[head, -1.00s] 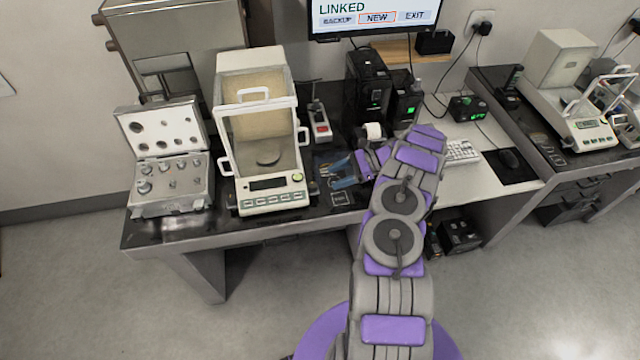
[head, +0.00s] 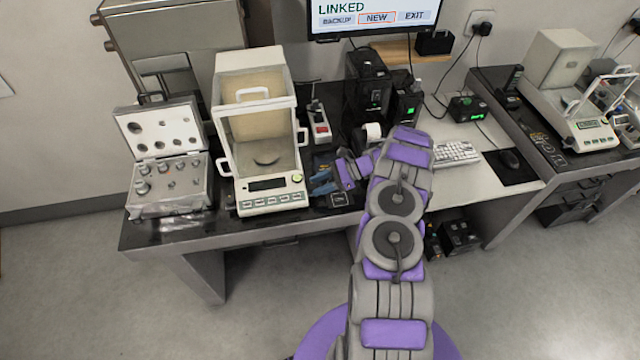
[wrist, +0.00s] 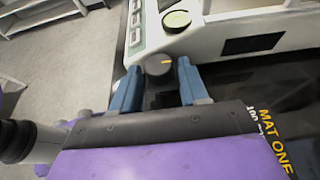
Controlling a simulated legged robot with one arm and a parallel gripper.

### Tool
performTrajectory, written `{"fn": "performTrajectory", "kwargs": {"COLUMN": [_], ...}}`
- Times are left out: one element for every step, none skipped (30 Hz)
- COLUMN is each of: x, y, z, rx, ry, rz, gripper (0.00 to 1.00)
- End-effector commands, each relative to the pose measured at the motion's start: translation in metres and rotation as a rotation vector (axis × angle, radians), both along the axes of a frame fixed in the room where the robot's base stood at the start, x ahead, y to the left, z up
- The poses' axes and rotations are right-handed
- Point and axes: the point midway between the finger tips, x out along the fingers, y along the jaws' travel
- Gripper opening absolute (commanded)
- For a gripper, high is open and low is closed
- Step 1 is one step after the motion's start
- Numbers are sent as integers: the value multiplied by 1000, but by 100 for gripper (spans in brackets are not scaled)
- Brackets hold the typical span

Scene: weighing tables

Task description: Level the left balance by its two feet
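The left balance (head: 272,197) stands on the dark table at the left, a cream body with a glass draft shield, a dark display and a row of front keys. In the wrist view its front (wrist: 215,35) fills the top. My gripper (head: 314,184) is low at the balance's right front corner. In the wrist view its blue fingers (wrist: 159,70) are apart, one on each side of the knob, with small visible gaps. The other foot cannot be made out.
An open case of weights (head: 170,185) stands left of the balance. A power strip (head: 319,125) and black boxes stand behind my gripper. A dark mat with yellow lettering (wrist: 270,135) lies beside the balance. A keyboard (head: 455,153) and a second balance (head: 575,100) are to the right.

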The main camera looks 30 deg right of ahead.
Motion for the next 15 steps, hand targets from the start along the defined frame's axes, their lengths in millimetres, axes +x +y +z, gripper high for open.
{"fn": "performTrajectory", "kwargs": {"x": [0,0,0,0,0,0,0,0,0,0,0,1,1,1,1], "y": [0,0,0,0,0,0,0,0,0,0,0,0,0,0,0], "z": [0,0,0,0,0,0,0,0,0,0,0,0,0,0,0], "rx": [0,0,0,0,0,0,0,0,0,0,0,0,0,0,0], "ry": [0,0,0,0,0,0,0,0,0,0,0,0,0,0,-1], "rz": [0,0,0,0,0,0,0,0,0,-1,-1,-1,-1,-3,-7], "gripper": [39,36,32,29,26,23,20,17,13,10,7,5,5,5,5]}}
